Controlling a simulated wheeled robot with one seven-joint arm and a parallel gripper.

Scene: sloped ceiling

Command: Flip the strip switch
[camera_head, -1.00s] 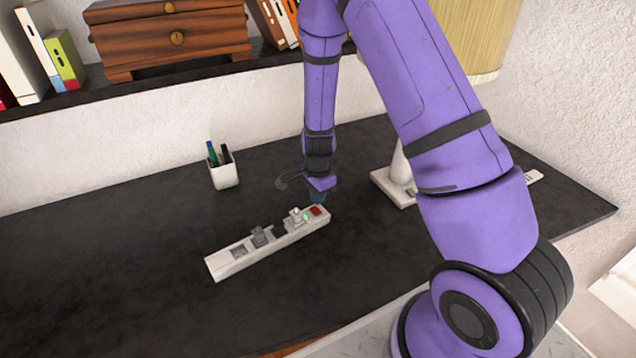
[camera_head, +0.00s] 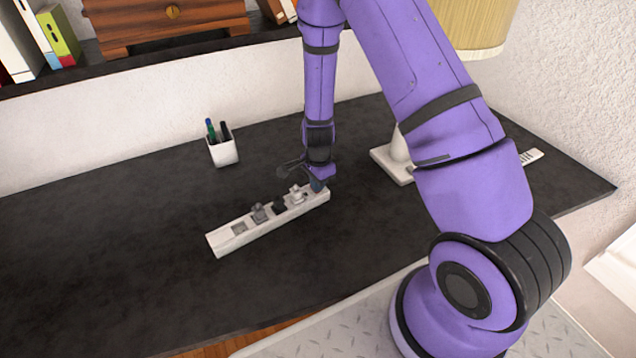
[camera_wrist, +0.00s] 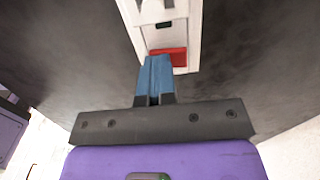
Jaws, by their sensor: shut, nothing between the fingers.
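A white power strip (camera_head: 224,239) lies at a slant on the dark desk, with several plugs or sockets along it. Its red switch (camera_wrist: 168,55) is at the strip's end in the wrist view. In the head view my gripper (camera_head: 318,186) is over the strip's right end and hides the switch. My gripper's blue fingers (camera_wrist: 156,62) are shut together with nothing between them. Their tips overlap the near edge of the red switch in the wrist view. I cannot tell whether they touch it.
A white pen cup (camera_head: 223,152) stands behind the strip. A lamp base (camera_head: 390,164) stands to the right of my gripper, near a white remote-like object (camera_head: 531,157). The dark desk (camera_head: 110,270) is clear to the left and in front.

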